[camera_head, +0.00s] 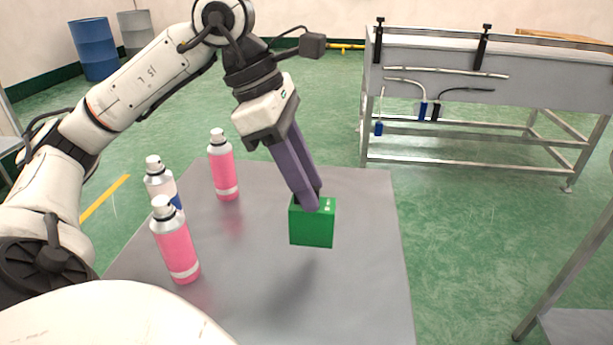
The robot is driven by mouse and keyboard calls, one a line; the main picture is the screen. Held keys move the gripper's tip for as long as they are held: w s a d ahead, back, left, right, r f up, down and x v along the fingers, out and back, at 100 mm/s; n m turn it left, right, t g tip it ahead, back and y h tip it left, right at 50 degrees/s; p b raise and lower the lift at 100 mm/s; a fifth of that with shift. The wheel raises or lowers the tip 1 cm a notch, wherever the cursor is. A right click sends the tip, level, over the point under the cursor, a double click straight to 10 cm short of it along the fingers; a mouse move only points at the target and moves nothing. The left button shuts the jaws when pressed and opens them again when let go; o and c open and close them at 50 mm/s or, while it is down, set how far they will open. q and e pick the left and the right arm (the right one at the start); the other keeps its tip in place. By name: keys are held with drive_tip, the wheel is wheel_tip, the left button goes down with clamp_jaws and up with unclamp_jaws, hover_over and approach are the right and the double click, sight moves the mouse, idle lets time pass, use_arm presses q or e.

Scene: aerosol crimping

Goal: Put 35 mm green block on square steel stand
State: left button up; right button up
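The green block (311,228) is at the fingertips of my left gripper (310,203), above the grey table top (366,290). The gripper reaches down from the upper left, its purple fingers close together at the block's top edge. It looks shut on the block. A soft shadow lies on the table below the block, which seems to be raised off the surface. I see no separate square steel stand that I can make out for sure. My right gripper is not in view.
Two pink cans (175,243) (223,168) and a white and blue can (160,182) stand left on the table. The table's right side is clear. A steel bench (470,85) stands behind, and part of a metal frame (570,265) shows at the right edge.

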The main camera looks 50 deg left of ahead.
use_arm(q)
drive_tip(key=p+v, duration=0.4)
drive_tip(key=v, duration=0.8)
drive_tip(key=shift+r, duration=0.2)
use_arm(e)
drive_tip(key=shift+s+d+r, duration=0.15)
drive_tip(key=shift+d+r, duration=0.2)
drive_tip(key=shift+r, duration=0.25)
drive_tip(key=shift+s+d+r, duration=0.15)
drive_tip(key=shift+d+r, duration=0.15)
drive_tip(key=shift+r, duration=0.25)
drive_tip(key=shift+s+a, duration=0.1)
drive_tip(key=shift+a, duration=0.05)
use_arm(q)
drive_tip(key=shift+f, duration=0.1)
